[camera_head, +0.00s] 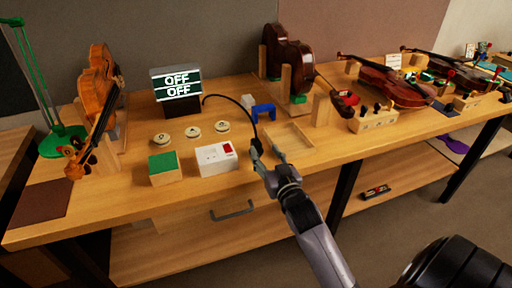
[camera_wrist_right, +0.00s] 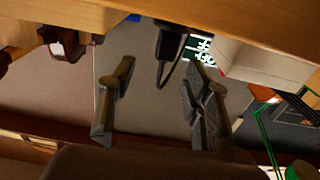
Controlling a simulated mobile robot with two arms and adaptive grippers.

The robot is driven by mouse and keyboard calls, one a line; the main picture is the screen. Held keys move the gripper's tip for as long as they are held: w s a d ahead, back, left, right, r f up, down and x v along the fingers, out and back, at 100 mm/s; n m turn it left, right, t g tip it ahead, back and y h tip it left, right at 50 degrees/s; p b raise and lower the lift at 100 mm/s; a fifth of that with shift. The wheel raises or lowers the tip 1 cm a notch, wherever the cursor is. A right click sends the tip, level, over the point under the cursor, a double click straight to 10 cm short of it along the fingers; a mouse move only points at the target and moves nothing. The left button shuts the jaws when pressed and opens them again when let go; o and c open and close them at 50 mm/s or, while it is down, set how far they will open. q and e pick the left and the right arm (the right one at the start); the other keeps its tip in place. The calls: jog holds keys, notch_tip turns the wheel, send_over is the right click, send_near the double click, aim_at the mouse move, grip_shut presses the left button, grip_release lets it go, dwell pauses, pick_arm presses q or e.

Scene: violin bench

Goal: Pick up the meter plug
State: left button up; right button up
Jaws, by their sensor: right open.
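The meter (camera_head: 177,90) is a dark box with a display reading OFF twice, at the back of the bench. A black cable (camera_head: 236,103) arcs from it down to the black plug (camera_head: 257,145) near the bench's front. My right gripper (camera_head: 266,154) is open at the plug, which is partly hidden by a finger in the head view. In the right wrist view the plug (camera_wrist_right: 170,42) with its cable loop shows ahead, between the directions of the two open fingers (camera_wrist_right: 155,100), with nothing visibly gripped. My left gripper is out of view.
A white socket box (camera_head: 215,159) with a red switch stands left of the gripper. A green-topped block (camera_head: 163,167) and several round discs (camera_head: 193,131) lie further left. A shallow wooden tray (camera_head: 290,138) and a blue clamp (camera_head: 264,112) are close on the right and behind.

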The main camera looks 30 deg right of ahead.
aim_at(258, 146)
jog(key=shift+a+p+x, duration=0.15)
jog(key=shift+p+x, duration=0.05)
jog(key=shift+x, duration=1.55)
jog(key=shift+a+p+x, duration=0.15)
jog(key=shift+x, duration=1.65)
jog(key=shift+f, duration=0.15)
jog(key=shift+c, duration=0.2)
grip_shut()
